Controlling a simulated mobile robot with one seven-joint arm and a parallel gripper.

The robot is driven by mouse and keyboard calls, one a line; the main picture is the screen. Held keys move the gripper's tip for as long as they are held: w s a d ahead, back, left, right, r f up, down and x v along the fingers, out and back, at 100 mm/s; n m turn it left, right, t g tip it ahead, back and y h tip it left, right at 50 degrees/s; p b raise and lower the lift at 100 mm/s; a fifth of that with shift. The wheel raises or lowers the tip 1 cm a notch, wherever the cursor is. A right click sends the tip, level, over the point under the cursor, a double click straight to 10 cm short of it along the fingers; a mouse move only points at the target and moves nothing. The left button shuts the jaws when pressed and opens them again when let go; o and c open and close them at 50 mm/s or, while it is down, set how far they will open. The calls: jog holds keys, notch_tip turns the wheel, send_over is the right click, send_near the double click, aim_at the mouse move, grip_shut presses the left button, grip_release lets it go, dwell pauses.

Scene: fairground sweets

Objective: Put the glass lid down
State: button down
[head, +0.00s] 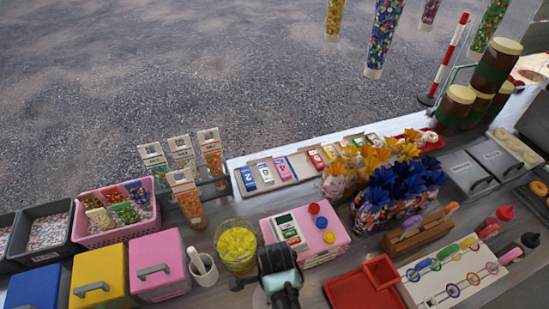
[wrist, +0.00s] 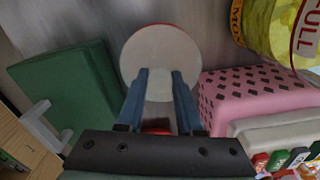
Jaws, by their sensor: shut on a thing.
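The glass lid (wrist: 148,45) appears as a pale round disc with a thin reddish rim at the fingertips in the wrist view. My gripper (wrist: 161,78) is shut on it near its middle; the exact grip is partly hidden by the fingers. The arm hides most of the lid there. A round jar of yellow sweets (head: 237,245) stands just behind and left of my gripper. It also shows at the top right of the wrist view (wrist: 272,22).
A red tray (head: 352,292) lies to the right. A green box (wrist: 65,85) is left in the wrist view. Grey counter shows between them.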

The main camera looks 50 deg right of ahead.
jog(key=shift+f, duration=0.3)
jog(key=shift+f, duration=0.15)
jog(key=c, duration=0.6)
grip_release()
jog(key=shift+o, duration=0.2)
notch_tip(320, 180, up, 12)
jog(key=shift+r, duration=0.2)
